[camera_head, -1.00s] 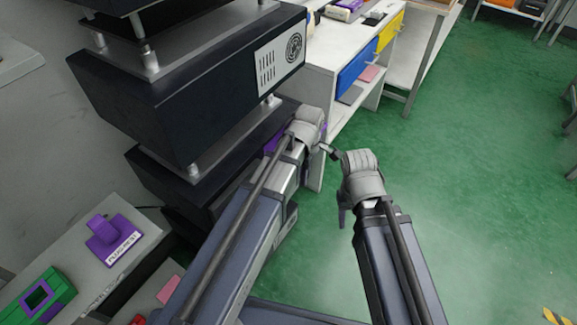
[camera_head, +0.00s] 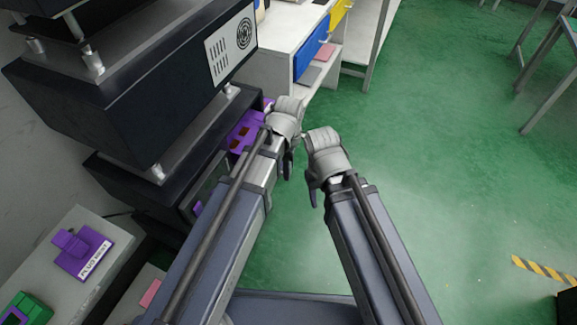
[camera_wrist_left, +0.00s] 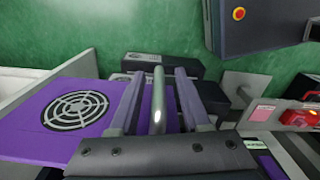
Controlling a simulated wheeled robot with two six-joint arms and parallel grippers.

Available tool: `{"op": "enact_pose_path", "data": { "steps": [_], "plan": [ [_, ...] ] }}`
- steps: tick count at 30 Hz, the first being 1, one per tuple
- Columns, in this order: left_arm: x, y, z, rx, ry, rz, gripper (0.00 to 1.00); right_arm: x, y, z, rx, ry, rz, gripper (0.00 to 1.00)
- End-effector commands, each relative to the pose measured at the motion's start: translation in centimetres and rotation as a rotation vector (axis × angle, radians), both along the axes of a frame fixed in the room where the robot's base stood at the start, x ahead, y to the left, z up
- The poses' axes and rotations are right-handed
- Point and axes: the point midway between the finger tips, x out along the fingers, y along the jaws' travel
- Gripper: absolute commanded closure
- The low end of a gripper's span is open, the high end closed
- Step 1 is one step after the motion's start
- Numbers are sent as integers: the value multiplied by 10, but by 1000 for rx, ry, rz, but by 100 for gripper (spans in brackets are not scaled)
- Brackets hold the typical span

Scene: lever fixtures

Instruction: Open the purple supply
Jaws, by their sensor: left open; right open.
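A purple unit (camera_head: 245,132) shows in the head view, low beside the dark stacked cabinets and partly hidden by my left arm. In the left wrist view a purple panel with a round fan grille (camera_wrist_left: 77,108) lies left of the fingers. My left gripper (camera_head: 288,115) is by the purple unit's right end in the head view. In the left wrist view its open fingers (camera_wrist_left: 158,85) stand either side of a silver rod (camera_wrist_left: 158,100); contact cannot be told. My right gripper (camera_head: 325,150) is open, lower and to the right, over the floor.
Dark stacked cabinets (camera_head: 130,105) stand at the left. A purple lever fixture (camera_head: 83,250) with a label and a green fixture (camera_head: 22,308) sit on a bench at the lower left. A white bench with a blue drawer (camera_head: 312,52) is beyond. Green floor is open at the right.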

Motion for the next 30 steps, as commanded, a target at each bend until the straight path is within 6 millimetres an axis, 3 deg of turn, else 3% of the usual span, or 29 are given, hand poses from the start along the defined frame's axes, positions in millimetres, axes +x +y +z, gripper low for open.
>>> {"op": "enact_pose_path", "data": {
  "steps": [11, 24, 30],
  "plan": [
    [1, 0, 9, 0, -1, 0, 53, 0, 0, 9, 0, 0, 0, 50],
    [0, 0, 63, 0, 0, 0, 53, 0, 0, 63, 0, 0, 0, 50],
    [0, 0, 78, 0, 0, 0, 53, 0, 0, 78, 0, 0, 0, 50]
  ]
}}
